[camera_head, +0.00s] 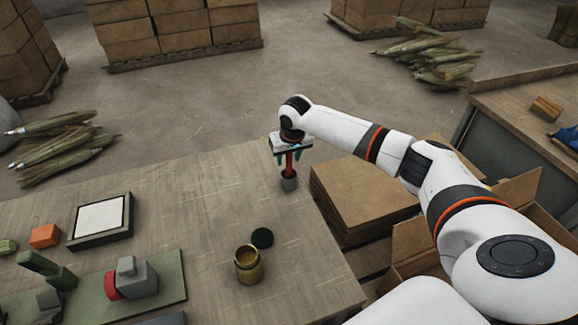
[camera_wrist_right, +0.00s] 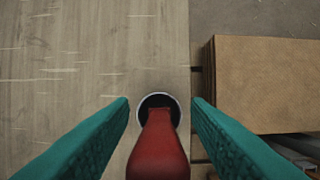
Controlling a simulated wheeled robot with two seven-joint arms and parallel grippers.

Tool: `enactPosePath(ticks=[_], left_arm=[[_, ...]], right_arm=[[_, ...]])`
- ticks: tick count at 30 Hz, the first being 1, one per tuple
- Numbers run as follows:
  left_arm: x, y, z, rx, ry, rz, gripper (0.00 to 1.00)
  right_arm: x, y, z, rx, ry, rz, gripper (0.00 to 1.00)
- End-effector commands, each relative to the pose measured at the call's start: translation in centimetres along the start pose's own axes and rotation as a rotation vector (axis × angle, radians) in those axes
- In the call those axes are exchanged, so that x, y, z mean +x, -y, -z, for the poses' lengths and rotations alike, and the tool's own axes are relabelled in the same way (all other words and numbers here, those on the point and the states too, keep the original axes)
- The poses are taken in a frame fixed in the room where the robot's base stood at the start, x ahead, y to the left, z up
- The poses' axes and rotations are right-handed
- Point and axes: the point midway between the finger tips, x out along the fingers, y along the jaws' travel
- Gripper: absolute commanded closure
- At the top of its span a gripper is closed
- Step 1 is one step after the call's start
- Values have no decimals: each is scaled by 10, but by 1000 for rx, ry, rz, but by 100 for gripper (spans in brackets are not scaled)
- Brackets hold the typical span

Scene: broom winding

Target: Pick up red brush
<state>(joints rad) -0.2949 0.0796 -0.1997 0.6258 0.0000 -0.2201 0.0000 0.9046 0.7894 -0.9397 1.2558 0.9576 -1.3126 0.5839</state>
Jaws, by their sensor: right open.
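The red brush (camera_head: 289,164) stands upright in a small dark round holder (camera_head: 289,184) near the table's far right edge. In the right wrist view the red brush (camera_wrist_right: 158,150) rises toward the camera out of the round holder (camera_wrist_right: 158,99). My right gripper (camera_head: 289,160) is above the holder, with its teal fingers on either side of the brush handle. In the right wrist view the gripper (camera_wrist_right: 160,115) is open, with gaps between both fingers and the brush. The brush's lower end is hidden in the holder. My left gripper is not in view.
On the wooden table (camera_head: 200,210) are an open brass jar (camera_head: 248,266), a dark lid (camera_head: 262,238), a framed white pad (camera_head: 100,216), an orange block (camera_head: 45,236) and a green-based device (camera_head: 135,280). Stacked cardboard (camera_head: 360,195) sits right of the table, beside open boxes.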

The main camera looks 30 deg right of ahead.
Motion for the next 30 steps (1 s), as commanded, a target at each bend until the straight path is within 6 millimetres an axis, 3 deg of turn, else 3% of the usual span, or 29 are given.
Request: enactPosePath(ticks=[5, 13, 23, 30], left_arm=[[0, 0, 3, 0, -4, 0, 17], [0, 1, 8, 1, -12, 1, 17], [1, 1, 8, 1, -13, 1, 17], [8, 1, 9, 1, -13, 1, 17]], right_arm=[[0, 0, 0, 0, 0, 0, 56], [0, 0, 0, 0, 0, 0, 99], [-4, 0, -2, 0, 1, -1, 100], [-44, 0, -14, 1, 6, -2, 100]])
